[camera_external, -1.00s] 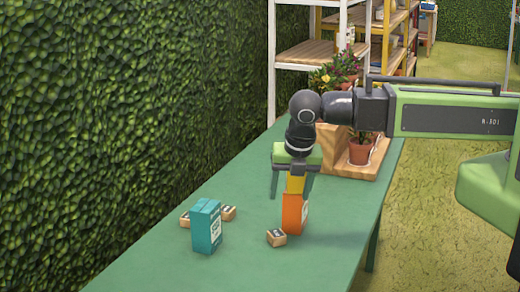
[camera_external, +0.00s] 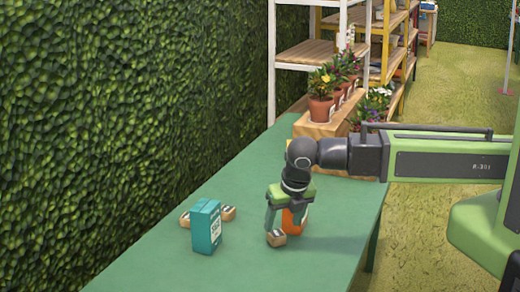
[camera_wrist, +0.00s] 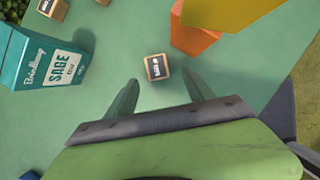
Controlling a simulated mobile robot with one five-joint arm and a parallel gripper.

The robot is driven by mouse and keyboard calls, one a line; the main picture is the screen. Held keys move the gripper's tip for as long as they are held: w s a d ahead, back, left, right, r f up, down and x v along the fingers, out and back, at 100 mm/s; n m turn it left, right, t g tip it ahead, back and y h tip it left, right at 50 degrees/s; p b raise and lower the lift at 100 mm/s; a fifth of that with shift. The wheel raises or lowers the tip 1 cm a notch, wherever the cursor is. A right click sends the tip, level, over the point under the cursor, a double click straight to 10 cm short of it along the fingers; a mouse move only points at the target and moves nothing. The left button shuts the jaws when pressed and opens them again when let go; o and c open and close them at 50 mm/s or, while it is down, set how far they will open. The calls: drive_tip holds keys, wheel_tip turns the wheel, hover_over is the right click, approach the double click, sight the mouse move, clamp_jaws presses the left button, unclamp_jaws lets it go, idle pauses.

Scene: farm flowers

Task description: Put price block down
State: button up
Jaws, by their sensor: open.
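A small wooden price block (camera_external: 277,238) with a dark-and-white label on its face rests on the green table, in front of the orange box (camera_external: 292,222). In the wrist view the block (camera_wrist: 157,67) lies just beyond the fingertips, centred between them. My gripper (camera_external: 286,222) points down, low over the table by the orange box. In the wrist view its two fingers (camera_wrist: 159,82) are spread wide with nothing between them. The gripper hides part of the orange box and the yellow box behind it in the external view.
A teal sage box (camera_external: 206,227) stands to the left, with small wooden blocks (camera_external: 229,213) beside and behind it. The orange box (camera_wrist: 196,38) is close to the fingers. Potted flowers (camera_external: 322,106) stand at the table's back. The table front is clear.

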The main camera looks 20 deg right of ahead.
sight(278, 235)
drive_tip(key=shift+w+f, duration=0.1)
drive_tip(key=shift+f, duration=0.1)
drive_tip(key=b+x, duration=0.5)
drive_tip(key=shift+a+f, duration=0.2)
drive_tip(key=shift+f, duration=0.05)
drive_tip(key=shift+r, duration=0.2)
clamp_jaws()
